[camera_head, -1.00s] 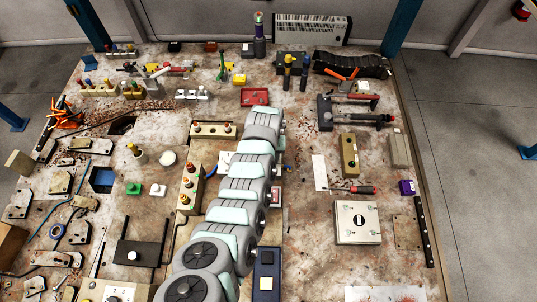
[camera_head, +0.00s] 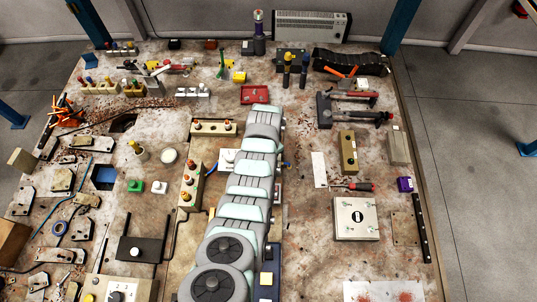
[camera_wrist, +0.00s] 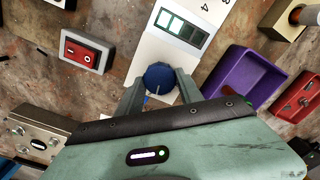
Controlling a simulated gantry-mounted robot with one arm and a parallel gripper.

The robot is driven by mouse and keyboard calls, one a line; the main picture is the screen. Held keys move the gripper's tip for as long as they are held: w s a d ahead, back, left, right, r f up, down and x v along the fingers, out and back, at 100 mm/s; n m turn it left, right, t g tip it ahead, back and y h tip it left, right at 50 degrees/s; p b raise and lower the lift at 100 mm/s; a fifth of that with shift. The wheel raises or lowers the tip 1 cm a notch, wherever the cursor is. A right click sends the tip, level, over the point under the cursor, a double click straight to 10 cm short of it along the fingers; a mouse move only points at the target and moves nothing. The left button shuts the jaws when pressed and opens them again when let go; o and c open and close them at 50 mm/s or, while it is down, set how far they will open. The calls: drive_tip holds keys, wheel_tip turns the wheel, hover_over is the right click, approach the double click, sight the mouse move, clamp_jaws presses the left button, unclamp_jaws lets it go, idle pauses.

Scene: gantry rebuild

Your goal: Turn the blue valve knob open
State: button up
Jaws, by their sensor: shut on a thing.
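The blue valve knob (camera_wrist: 157,76) shows in the wrist view, at the lower end of a white plate (camera_wrist: 153,50) with a dark-framed display and printed numbers. A pale pointer line is on the knob's near side. My gripper (camera_wrist: 160,84) has one finger on each side of the knob and is shut on it. The fingertips are partly hidden by the knob. In the head view my arm covers the gripper, and I cannot make out the blue knob there.
In the wrist view a red rocker switch (camera_wrist: 86,51) sits left of the plate, and a purple tray (camera_wrist: 242,77) stands close on the right. A metal block (camera_wrist: 38,133) is at lower left. In the head view the workbench (camera_head: 310,245) is crowded, with bare patches right of my arm.

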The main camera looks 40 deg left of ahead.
drive_tip(key=shift+m, duration=1.1)
drive_tip(key=o, duration=1.4)
drive_tip(key=shift+r, duration=0.1)
wheel_tip(320, 180, up, 11)
drive_tip(key=b, duration=0.2)
drive_tip(key=shift+b, duration=0.35)
drive_tip(key=shift+f, duration=0.2)
